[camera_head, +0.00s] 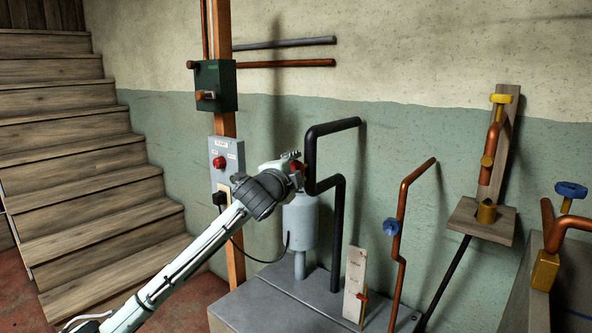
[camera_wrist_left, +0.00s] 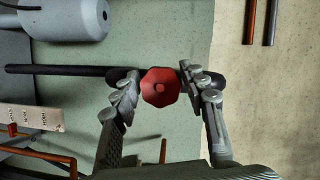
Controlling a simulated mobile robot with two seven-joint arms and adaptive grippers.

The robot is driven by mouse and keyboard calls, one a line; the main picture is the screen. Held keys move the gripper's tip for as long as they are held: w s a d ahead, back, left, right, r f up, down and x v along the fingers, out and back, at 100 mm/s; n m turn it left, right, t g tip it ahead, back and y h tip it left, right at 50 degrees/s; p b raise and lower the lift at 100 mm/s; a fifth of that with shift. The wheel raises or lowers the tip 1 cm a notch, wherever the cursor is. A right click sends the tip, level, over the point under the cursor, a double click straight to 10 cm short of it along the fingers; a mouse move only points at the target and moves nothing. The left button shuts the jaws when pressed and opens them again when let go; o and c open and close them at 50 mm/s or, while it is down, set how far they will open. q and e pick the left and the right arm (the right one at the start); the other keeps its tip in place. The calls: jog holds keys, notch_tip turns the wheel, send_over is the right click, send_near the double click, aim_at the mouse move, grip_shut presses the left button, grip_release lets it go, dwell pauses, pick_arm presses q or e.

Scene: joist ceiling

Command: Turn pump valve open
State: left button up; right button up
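The pump valve's red knob (camera_wrist_left: 160,88) sits on the black pipe in the left wrist view. In the head view the red knob (camera_head: 299,166) is mostly hidden behind my left gripper (camera_head: 292,164). The black pipe (camera_head: 340,230) bends down to the grey pump base. In the left wrist view the fingers of my left gripper (camera_wrist_left: 160,78) stand open, one on each side of the knob. The fingertips are very close to its edges, and I see no clear grip on it. My right gripper is not in view.
A grey pump cylinder (camera_head: 300,222) stands beside the black pipe. A control box with a red button (camera_head: 219,162) is on the post at left. Wooden stairs (camera_head: 80,170) fill the left.

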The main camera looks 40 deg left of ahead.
pick_arm(q)
jog(key=shift+o, duration=1)
jog(key=shift+s, duration=0.15)
jog(key=v, duration=1.1)
jog(key=shift+s+d, duration=0.2)
jog(key=shift+s, duration=0.15)
